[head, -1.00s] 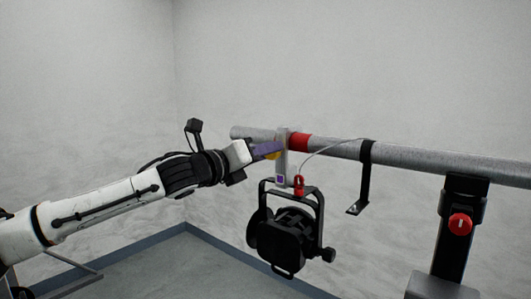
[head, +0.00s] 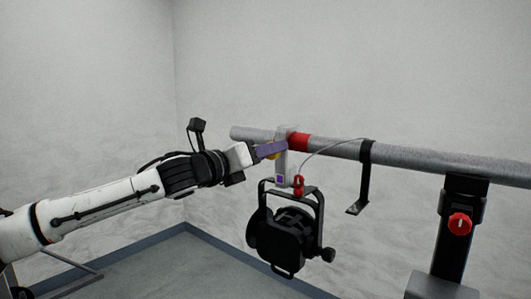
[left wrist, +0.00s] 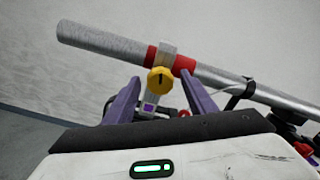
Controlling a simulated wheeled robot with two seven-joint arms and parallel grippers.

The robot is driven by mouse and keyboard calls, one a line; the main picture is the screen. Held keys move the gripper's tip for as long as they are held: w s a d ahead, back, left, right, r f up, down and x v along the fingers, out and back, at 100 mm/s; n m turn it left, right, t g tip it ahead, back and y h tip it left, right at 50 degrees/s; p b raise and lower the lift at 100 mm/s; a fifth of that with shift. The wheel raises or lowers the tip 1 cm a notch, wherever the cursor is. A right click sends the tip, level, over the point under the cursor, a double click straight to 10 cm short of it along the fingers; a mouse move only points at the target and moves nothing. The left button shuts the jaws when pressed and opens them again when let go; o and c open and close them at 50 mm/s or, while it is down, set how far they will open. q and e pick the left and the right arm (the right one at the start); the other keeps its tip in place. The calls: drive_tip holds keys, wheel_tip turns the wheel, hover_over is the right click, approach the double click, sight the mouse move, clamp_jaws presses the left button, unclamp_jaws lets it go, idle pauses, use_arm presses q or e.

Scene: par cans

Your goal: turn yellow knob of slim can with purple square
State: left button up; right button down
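The slim black can (head: 282,236) hangs from the grey pipe by a pale clamp (head: 281,164) with a purple square (head: 280,181) low on it. The yellow knob (left wrist: 161,80) faces the left wrist camera, with a dark mark on it. In the head view the knob (head: 272,155) is partly hidden by a finger. My left gripper (head: 270,150) is at the clamp, its purple fingers (left wrist: 160,98) spread apart on either side of the knob. In the left wrist view gaps show between the fingers and the knob. My right gripper is not in view.
The grey pipe (head: 430,163) runs across to the right, with a red band (head: 299,141) by the clamp. A black hanging bracket (head: 366,175) and a black stand with a red knob (head: 460,224) are to the right. A thin cable (head: 330,147) loops from pipe to can.

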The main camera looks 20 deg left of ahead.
use_arm(q)
drive_tip(key=v, duration=1)
drive_tip(key=shift+s+b, duration=0.15)
drive_tip(key=shift+b, duration=0.25)
drive_tip(key=shift+a, duration=0.1)
drive_tip(key=s+d+f+n+g+h, duration=0.1)
drive_tip(key=s+d+f+n+g, duration=0.15)
drive_tip(key=d+f+n, duration=0.9)
drive_tip(key=s+d+f+n+g+h, duration=0.2)
drive_tip(key=s+d+f, duration=0.35)
drive_tip(key=f, duration=1.35)
drive_tip(key=s+a+f+n+g+y, duration=0.2)
drive_tip(key=s+a+f+n+y, duration=0.1)
drive_tip(key=s+f+n, duration=0.6)
drive_tip(key=s+a+f+n+g+y, duration=0.2)
drive_tip(key=s+a+f+n, duration=0.3)
drive_tip(key=s+f+n, duration=0.5)
drive_tip(key=s+f+y, duration=0.1)
drive_tip(key=s+f, duration=0.5)
drive_tip(key=f, duration=0.5)
drive_tip(key=shift+f+y, duration=0.15)
drive_tip(key=shift+y, duration=0.25)
drive_tip(key=shift+s+a, duration=0.1)
